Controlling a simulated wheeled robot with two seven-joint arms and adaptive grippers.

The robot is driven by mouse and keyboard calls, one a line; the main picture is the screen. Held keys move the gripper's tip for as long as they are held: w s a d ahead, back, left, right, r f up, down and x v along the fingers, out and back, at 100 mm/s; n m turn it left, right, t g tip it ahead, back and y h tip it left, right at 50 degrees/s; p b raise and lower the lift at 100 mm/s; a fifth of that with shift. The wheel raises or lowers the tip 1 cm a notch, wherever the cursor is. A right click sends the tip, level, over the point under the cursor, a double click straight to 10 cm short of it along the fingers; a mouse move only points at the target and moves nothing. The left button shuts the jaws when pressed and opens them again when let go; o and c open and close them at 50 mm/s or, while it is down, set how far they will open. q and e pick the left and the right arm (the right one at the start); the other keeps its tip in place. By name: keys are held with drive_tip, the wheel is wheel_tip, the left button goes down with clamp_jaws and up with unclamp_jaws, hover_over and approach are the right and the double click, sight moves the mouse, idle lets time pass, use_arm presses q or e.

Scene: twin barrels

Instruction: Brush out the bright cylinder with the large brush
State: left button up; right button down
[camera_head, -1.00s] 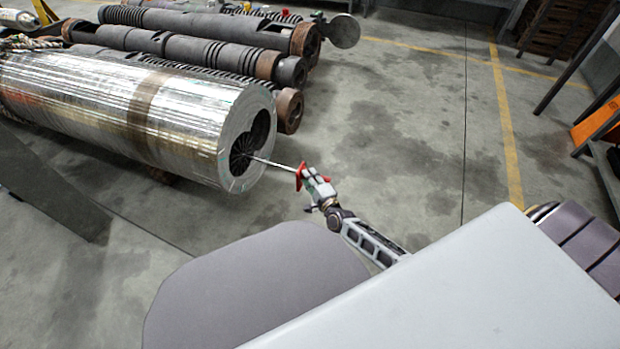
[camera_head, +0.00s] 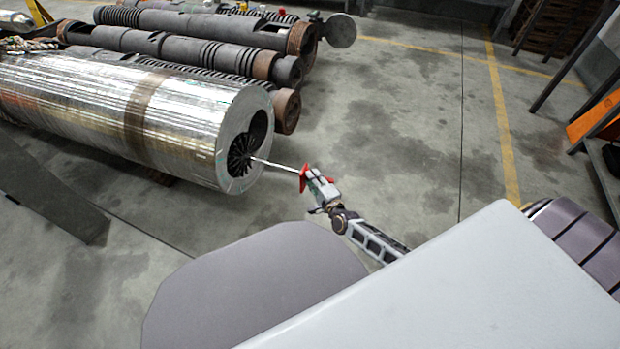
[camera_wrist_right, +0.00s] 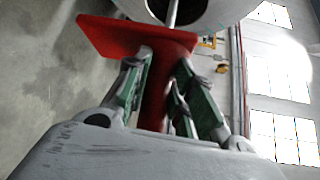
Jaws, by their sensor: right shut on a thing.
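The bright cylinder (camera_head: 185,115) is a large shiny metal barrel lying on its side at the left of the head view. Its near end face shows two dark bores, one above the other. The large brush has a dark round bristle head (camera_head: 241,154) at the mouth of the lower bore, a thin pale rod (camera_head: 280,165) and a red handle with a flange. My right gripper (camera_head: 312,181) is shut on the red handle, to the right of the barrel's end. In the right wrist view the fingers clasp the red handle (camera_wrist_right: 157,95). My left gripper is not in view.
Several dark, rusty cylinders (camera_head: 180,45) lie behind the bright one. The concrete floor (camera_head: 400,130) to the right is clear, with yellow lines. An orange panel and rack (camera_head: 594,118) stand at the right edge.

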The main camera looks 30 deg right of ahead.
drive_tip(key=s+d+p, duration=0.1)
drive_tip(key=s+d, duration=0.6)
drive_tip(key=shift+s+d, duration=0.15)
drive_tip(key=shift+s, duration=0.15)
idle(1.2)
drive_tip(key=shift+r, duration=0.2)
